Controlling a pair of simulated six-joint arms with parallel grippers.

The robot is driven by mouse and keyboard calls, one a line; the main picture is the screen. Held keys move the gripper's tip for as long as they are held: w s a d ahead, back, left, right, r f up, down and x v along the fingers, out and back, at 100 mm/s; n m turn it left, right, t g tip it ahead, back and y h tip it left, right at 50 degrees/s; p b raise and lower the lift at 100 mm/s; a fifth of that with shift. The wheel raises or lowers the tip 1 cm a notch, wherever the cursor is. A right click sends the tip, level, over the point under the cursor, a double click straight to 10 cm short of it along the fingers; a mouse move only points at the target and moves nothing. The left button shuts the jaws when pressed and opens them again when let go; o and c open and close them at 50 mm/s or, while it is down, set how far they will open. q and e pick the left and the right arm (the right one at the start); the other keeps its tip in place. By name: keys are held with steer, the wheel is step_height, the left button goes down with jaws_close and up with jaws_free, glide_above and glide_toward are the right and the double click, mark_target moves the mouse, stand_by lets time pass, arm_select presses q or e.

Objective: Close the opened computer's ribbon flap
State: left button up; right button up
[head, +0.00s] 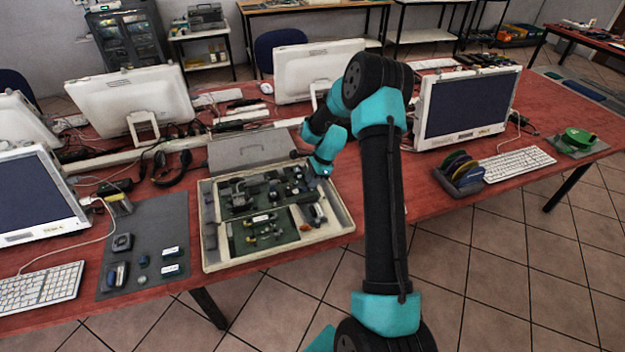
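The opened computer is a shallow beige case (347,222) lying on the red table in the head view, with dark green boards and dark parts inside. A grey panel (238,151) lies behind it. My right arm reaches over the case's right side. My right gripper (322,174) is low by the back right part of the case, small and partly hidden by its own wrist, so its fingers cannot be made out. The ribbon flap is too small to tell apart among the parts. My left gripper is not in view.
A grey mat (186,218) with several small parts lies left of the case. A headset (172,168) and monitor (132,100) stand behind. To the right are a second monitor (467,103), cable spools (461,169) and a keyboard (517,163). The table's front edge runs close before the case.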

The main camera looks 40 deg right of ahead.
jaws_close()
steer(key=shift+a+g+h, duration=0.2)
steer(key=shift+g+h, duration=0.1)
steer(key=shift+h, duration=0.2)
steer(key=shift+w+a+g+h, duration=0.2)
steer(key=shift+a+g+h, duration=0.15)
steer(key=shift+h, duration=0.65)
steer(key=shift+w+a+f+g+h, duration=0.15)
steer(key=shift+g+h, duration=0.3)
steer(key=shift+h, duration=0.3)
steer(key=shift+w+a+f+g+h, duration=0.15)
steer(key=shift+g+h, duration=0.25)
steer(key=shift+h, duration=0.35)
steer(key=o, duration=0.6)
jaws_free()
steer(key=shift+c, duration=0.2)
steer(key=shift+a+r, duration=0.1)
steer(key=shift+r, duration=0.05)
